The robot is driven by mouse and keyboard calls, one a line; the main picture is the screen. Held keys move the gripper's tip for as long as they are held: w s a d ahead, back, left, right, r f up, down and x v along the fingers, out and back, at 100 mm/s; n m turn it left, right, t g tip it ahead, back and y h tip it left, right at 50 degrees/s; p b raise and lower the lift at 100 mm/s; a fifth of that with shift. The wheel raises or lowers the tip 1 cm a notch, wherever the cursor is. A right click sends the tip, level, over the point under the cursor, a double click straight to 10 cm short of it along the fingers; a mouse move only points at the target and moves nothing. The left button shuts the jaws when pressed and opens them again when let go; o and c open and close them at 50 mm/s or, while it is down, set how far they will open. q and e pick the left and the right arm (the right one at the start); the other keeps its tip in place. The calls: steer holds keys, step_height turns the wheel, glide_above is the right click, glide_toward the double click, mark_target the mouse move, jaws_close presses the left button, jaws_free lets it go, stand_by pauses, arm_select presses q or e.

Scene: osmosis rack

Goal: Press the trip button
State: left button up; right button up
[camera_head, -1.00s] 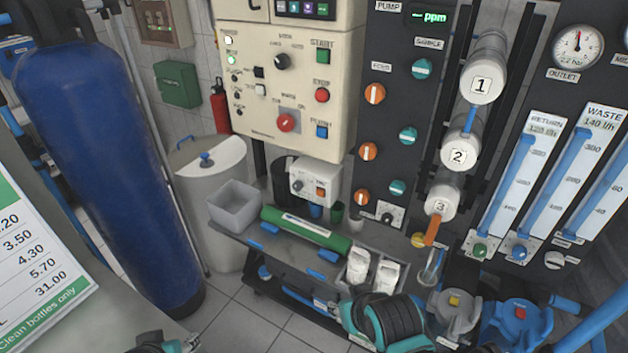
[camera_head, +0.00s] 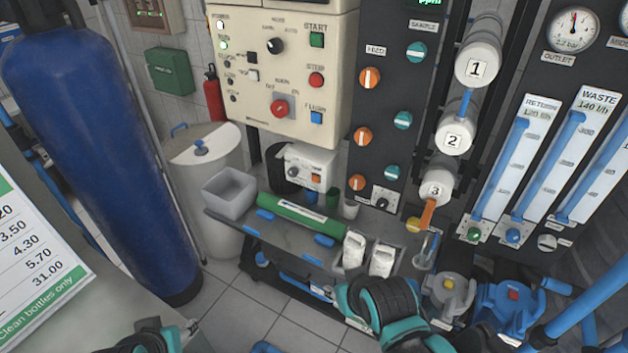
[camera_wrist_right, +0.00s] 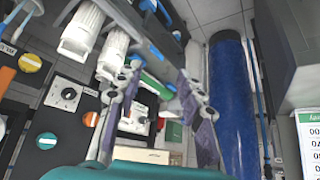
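No label reading "trip" is legible. A small white box (camera_head: 308,166) stands at the back of the bench, with a black knob and an orange button (camera_head: 316,179). The cream control panel (camera_head: 275,75) above it carries green, red and blue buttons and a red knob (camera_head: 280,108). My right gripper (camera_wrist_right: 158,85) is open in the right wrist view, its two fingers apart with nothing held between them. Beyond them show a green tube and part of a white box (camera_wrist_right: 135,122). My left arm shows only at the bottom edge of the head view; its fingers are out of view.
The bench (camera_head: 225,222) holds a grey bin (camera_head: 230,195), a green tube (camera_head: 295,219), small cups and white packets. A blue tank (camera_head: 105,150) stands left. A dark panel with orange and teal knobs, white cylinders and flow meters fills the right.

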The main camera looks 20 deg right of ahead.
jaws_close()
stand_by(1.1)
